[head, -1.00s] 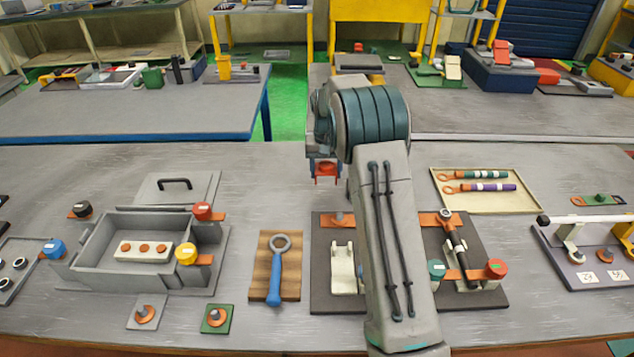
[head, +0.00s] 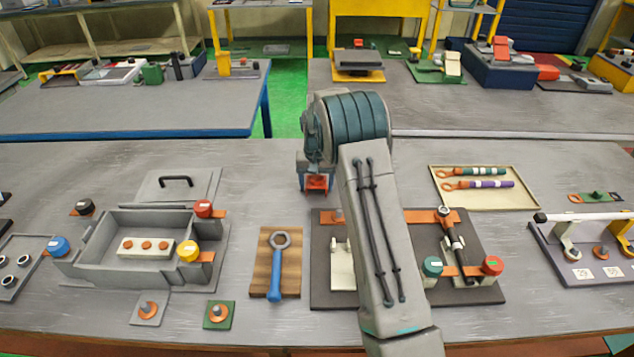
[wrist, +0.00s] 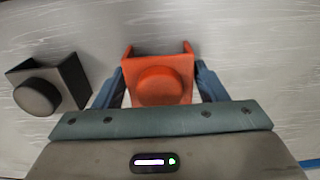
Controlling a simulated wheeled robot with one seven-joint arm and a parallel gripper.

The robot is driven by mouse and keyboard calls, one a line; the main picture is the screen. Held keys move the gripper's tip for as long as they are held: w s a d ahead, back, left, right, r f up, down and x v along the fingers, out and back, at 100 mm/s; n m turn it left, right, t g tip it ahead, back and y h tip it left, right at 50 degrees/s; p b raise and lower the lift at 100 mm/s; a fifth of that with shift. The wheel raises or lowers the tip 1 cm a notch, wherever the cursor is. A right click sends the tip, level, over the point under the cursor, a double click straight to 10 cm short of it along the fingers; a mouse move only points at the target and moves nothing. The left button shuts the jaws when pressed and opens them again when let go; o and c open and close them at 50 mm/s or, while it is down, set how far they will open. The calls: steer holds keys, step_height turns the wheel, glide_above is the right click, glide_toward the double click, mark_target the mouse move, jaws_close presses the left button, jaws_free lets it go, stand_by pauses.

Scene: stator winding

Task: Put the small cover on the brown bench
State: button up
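A small orange cover (wrist: 165,80), U-shaped with a round knob, sits between the two blue fingers of my gripper (wrist: 162,85) in the wrist view. The fingers touch its sides. In the head view the cover (head: 316,183) shows at the fingertips of my gripper (head: 315,178), over the back part of the near bench. The near bench (head: 90,165) has a grey top and a brown front edge. I cannot tell how high the cover is above the top. My arm hides part of the bench behind it.
A black cover of like shape (wrist: 48,85) is left of my gripper in the wrist view. A wooden board with a blue-handled ring tool (head: 276,275), a grey open box (head: 90,240) and a dark fixture plate (head: 325,290) are nearer.

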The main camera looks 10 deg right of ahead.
mark_target(317, 177)
steer(key=shift+o, duration=0.6)
steer(key=shift+r, duration=0.1)
step_height(317, 177, up, 11)
steer(key=shift+r+b, duration=0.1)
steer(key=shift+b, duration=0.5)
steer(key=s+r+n+t, duration=0.1)
steer(key=s+r, duration=0.5)
steer(key=s, duration=0.3)
steer(key=s+r+t, duration=0.1)
steer(key=s+r, duration=0.4)
steer(key=s, duration=0.4)
steer(key=s+f+n+t, duration=0.1)
steer(key=s+f, duration=0.2)
steer(key=s, duration=1.7)
steer(key=shift+s, duration=0.3)
